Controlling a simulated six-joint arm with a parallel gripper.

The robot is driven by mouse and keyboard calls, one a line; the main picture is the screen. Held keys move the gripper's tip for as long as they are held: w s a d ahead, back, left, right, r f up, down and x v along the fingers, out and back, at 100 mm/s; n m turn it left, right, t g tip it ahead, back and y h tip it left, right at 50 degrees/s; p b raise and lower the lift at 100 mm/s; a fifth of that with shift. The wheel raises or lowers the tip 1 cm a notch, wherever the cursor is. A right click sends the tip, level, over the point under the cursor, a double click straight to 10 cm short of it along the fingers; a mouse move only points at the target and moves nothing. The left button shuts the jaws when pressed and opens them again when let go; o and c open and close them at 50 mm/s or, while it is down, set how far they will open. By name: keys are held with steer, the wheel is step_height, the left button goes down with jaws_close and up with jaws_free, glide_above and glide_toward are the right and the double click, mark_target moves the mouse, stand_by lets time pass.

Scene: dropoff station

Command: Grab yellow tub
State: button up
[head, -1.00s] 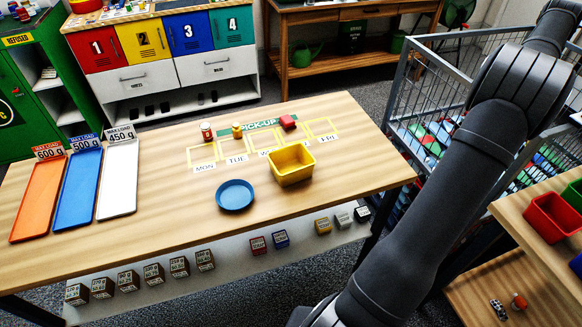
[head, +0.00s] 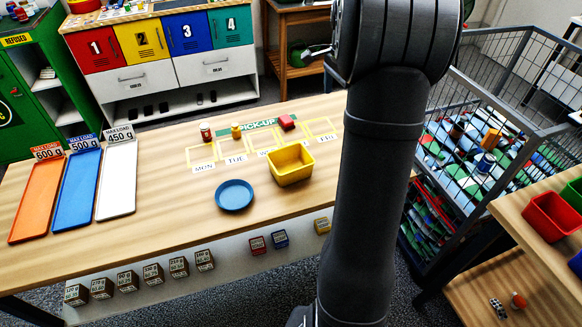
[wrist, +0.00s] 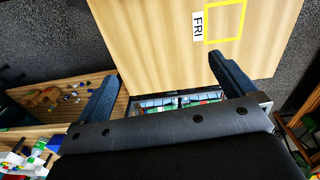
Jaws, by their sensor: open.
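The yellow tub (head: 290,166) stands upright on the wooden table, over the lower part of the pick-up area near the day labels. It looks empty in the head view. In the wrist view my gripper (wrist: 165,85) is open, with its two fingers wide apart and nothing between them. It hangs over the table end by the FRI label (wrist: 198,25). The tub is outside the wrist view. In the head view my arm rises right of the tub, and the gripper itself is out of frame.
A blue dish (head: 234,196) sits left of the tub. A red-labelled jar (head: 206,132), a small yellow item (head: 236,131) and a red item (head: 287,122) stand behind. Orange, blue and white trays (head: 116,180) lie at left. A wire cage (head: 480,120) stands right of the table.

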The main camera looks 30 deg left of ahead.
glide_above(290, 164)
steer(key=s+d, duration=0.2)
steer(key=s, duration=0.1)
step_height(290, 164, down, 2)
steer(key=f, duration=0.1)
steer(key=shift+n, duration=0.3)
steer(key=f, duration=1)
steer(key=shift+a+f, duration=0.2)
steer(key=shift+a, duration=0.05)
steer(key=shift+f, duration=3.15)
steer(key=c, duration=0.8)
steer(key=shift+w, duration=0.1)
